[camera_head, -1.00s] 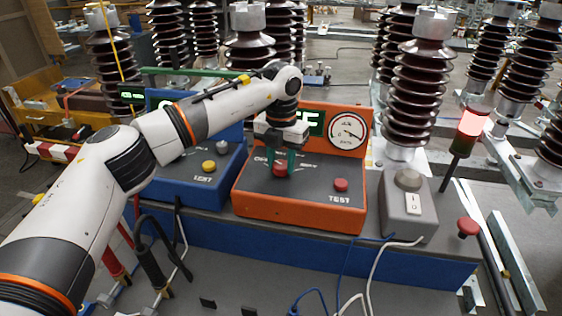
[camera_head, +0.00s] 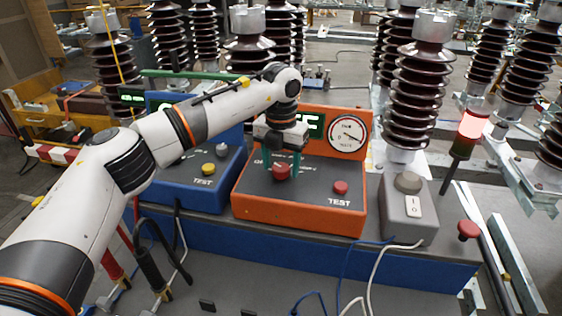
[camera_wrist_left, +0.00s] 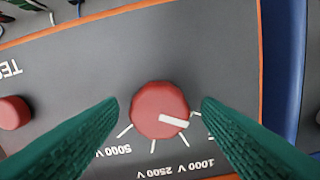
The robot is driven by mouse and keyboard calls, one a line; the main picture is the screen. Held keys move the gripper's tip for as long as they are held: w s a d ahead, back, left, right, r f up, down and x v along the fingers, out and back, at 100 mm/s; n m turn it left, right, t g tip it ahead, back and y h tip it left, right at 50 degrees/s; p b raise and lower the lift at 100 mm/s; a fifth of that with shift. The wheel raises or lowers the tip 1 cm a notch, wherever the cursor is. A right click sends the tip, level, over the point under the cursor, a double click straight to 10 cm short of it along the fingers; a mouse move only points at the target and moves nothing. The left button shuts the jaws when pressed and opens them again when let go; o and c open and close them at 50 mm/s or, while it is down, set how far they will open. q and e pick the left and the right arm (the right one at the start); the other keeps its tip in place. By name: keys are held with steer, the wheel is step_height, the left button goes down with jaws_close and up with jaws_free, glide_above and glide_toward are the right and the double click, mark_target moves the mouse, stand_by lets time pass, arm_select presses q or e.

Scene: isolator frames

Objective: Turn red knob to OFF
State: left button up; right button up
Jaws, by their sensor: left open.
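The red knob (camera_head: 281,172) is on the sloped top panel of the orange test box (camera_head: 297,212). My left gripper (camera_head: 282,168) is above it, its green fingers on either side. In the left wrist view the red knob (camera_wrist_left: 159,108) sits between the two open fingertips (camera_wrist_left: 159,103), with a visible gap on each side. Its white pointer aims right and slightly down, between the 1000 V mark and the neighbouring mark on the right. Labels near that side are partly hidden by a finger, and no OFF label is readable. My right gripper is not in view.
A red TEST button (camera_head: 341,187) is right of the knob, under a dial gauge (camera_head: 347,132). A blue box (camera_head: 190,185) stands left. A grey switch box (camera_head: 408,208) and a red mushroom button (camera_head: 468,229) are right. Tall insulators (camera_head: 411,95) stand behind.

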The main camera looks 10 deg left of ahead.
mark_target(281, 167)
arm_select(q)
steer(key=shift+r, duration=0.1)
steer(key=shift+r, duration=0.3)
step_height(281, 167, up, 11)
steer(key=b, duration=0.2)
steer(key=shift+r, duration=0.15)
